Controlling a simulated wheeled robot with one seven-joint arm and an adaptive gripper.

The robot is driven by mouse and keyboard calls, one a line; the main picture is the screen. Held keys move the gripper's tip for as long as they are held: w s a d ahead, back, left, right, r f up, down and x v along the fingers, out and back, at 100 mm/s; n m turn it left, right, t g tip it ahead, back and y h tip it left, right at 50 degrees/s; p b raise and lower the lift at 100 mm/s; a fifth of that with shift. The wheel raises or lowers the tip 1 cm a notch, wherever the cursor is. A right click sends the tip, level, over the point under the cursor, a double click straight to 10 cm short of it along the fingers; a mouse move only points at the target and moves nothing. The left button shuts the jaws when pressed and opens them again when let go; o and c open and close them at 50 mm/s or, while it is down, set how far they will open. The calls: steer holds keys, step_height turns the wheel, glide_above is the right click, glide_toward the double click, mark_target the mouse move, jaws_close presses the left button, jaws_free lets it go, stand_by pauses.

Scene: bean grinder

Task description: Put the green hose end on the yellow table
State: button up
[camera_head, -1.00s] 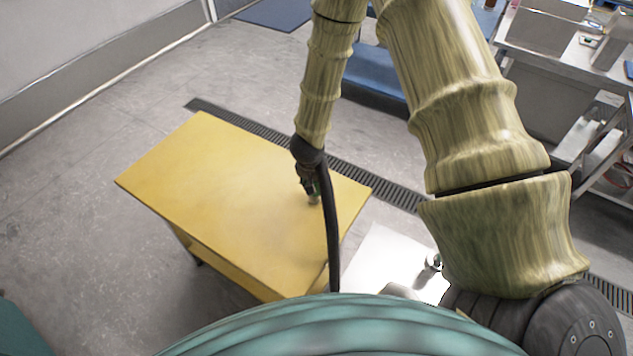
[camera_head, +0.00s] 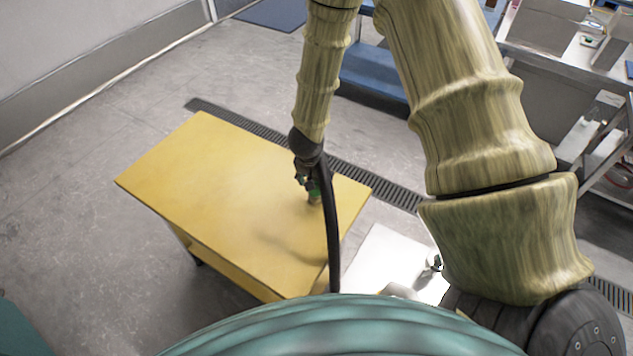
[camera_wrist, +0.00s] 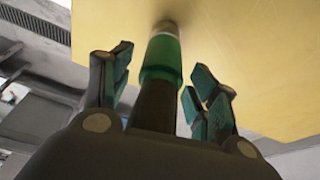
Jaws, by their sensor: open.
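The green hose end (camera_head: 314,194) is at the right part of the yellow table (camera_head: 215,185). In the wrist view the green sleeve (camera_wrist: 161,58) has a pale tip that seems to meet the yellow surface. My gripper (camera_head: 304,182) is beside the hose end, low over the table. In the wrist view its two fingers stand apart, one on each side of the hose, with visible gaps to the green sleeve. The black hose (camera_head: 332,235) hangs past the table's right side, and its lower part is hidden.
A white surface (camera_head: 385,262) with a small metal fitting (camera_head: 434,262) lies right of the table. A floor drain grate (camera_head: 395,193) runs behind the table. Metal shelving (camera_head: 600,120) stands at the right. The left of the tabletop is clear.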

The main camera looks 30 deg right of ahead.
steer(key=v, duration=0.9)
steer(key=shift+p, duration=0.45)
